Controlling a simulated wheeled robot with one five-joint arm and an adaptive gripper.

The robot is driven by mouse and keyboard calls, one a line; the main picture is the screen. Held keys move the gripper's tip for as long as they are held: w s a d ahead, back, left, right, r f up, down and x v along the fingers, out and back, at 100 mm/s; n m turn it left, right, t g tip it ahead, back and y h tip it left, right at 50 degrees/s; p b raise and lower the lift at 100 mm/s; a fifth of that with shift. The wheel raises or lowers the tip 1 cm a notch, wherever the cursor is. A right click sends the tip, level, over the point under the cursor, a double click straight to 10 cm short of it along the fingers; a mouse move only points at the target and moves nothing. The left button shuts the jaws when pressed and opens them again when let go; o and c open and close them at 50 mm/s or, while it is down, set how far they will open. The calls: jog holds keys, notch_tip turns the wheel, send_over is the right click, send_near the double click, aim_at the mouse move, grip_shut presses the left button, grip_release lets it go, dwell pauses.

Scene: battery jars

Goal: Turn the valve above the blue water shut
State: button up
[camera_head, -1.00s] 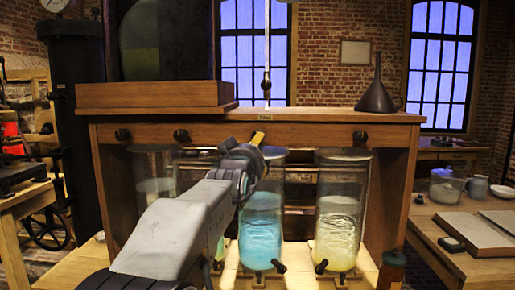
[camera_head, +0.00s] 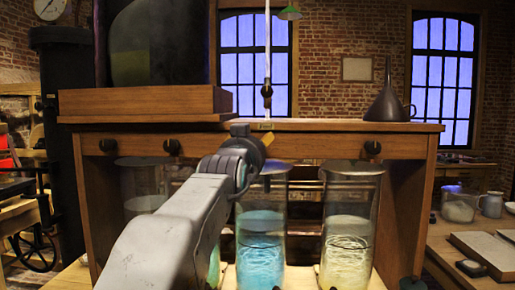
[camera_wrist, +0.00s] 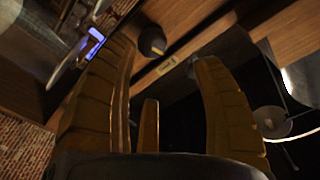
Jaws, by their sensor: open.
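The blue water (camera_head: 260,248) stands in a clear glass jar under the wooden rail, right of centre in the head view. My gripper (camera_head: 268,139) is raised in front of the rail above this jar. It hides the stretch of rail there, so no valve shows above the blue water in that view. In the wrist view my gripper (camera_wrist: 150,100) is open and empty, its yellow fingers spread apart. A dark round valve knob (camera_wrist: 152,40) shows beyond the fingers, near a small label (camera_wrist: 167,65); it appears apart from them.
Other dark valves sit on the rail (camera_head: 172,147), including one (camera_head: 372,148) above the jar of yellow water (camera_head: 348,250). A dark funnel (camera_head: 388,98) stands on the shelf top at right. A wooden box base (camera_head: 145,101) is at left.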

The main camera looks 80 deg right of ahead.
jog(key=shift+s+d+f+m+y+p, duration=0.1)
jog(key=shift+d+f+m+p, duration=0.1)
jog(key=shift+d+m, duration=0.75)
jog(key=shift+w+d+f+m+y+p, duration=0.15)
jog(key=shift+d+m, duration=0.25)
jog(key=shift+d, duration=1.1)
jog(key=shift+s+d+f+m+y+p, duration=0.1)
jog(key=shift+s+d+f+m+p, duration=0.1)
jog(key=shift+d+m, duration=0.75)
jog(key=shift+o, duration=0.3)
jog(key=shift+d+n, duration=0.3)
